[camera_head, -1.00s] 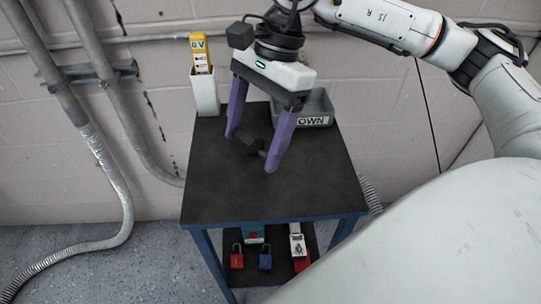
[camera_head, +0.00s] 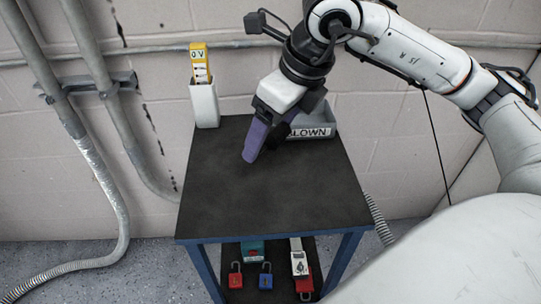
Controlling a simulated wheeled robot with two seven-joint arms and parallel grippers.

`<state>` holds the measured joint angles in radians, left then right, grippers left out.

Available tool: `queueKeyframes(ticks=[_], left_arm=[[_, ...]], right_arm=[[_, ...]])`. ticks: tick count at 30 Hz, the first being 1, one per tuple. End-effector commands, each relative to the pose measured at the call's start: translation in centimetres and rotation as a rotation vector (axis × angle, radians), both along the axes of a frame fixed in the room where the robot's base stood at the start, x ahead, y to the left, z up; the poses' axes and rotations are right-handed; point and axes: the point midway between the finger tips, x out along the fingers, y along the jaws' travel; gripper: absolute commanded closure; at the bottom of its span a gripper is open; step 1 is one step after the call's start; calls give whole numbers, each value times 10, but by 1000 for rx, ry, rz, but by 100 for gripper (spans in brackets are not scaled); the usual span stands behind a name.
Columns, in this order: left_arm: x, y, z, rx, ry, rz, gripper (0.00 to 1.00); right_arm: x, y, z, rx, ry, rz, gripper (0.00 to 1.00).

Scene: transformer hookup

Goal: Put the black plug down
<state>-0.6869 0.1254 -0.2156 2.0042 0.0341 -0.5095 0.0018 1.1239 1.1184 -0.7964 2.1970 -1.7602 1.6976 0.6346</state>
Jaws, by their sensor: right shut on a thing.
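My right gripper (camera_head: 254,148) hangs over the back middle of the black table top (camera_head: 265,195), seen nearly edge-on and tilted. One purple finger shows clearly; the other is mostly hidden behind it. It is shut on the black plug (camera_head: 277,134), a dark shape just right of the purple finger, in front of the grey bin and partly hidden. I cannot tell whether the plug touches the table top. My left gripper is not in view.
The grey bin (camera_head: 322,132), its label reading "LOWN", stands at the back right. A white holder (camera_head: 205,106) with a yellow tester (camera_head: 200,62) stands at the back left. The table's front is clear. Padlocks, one red (camera_head: 235,280), one blue (camera_head: 266,281), sit on the lower shelf.

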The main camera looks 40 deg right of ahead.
Motion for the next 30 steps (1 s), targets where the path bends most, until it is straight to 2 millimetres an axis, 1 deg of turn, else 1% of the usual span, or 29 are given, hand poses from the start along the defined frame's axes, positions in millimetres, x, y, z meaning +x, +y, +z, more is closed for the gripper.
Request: queueKeyframes(ticks=[1,5,7,12,13,20,24,25,27,28,30], left_arm=[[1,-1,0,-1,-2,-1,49],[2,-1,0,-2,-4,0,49],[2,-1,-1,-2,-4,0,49],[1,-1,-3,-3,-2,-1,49],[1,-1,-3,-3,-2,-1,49],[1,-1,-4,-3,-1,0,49],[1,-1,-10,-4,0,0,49],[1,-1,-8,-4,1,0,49],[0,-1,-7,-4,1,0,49],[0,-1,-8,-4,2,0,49],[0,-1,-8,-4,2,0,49]], right_arm=[[0,0,-7,0,1,-1,52],[0,0,-15,0,-1,0,52],[0,0,-22,-1,1,1,52],[0,0,-46,0,2,2,52],[0,0,-49,-1,1,2,52],[0,0,-49,1,-2,2,52],[0,0,-55,1,-2,2,52],[0,0,-53,1,-1,2,21],[0,0,-52,0,0,2,9],[0,0,-52,0,0,2,7],[0,0,-52,0,0,2,7]])
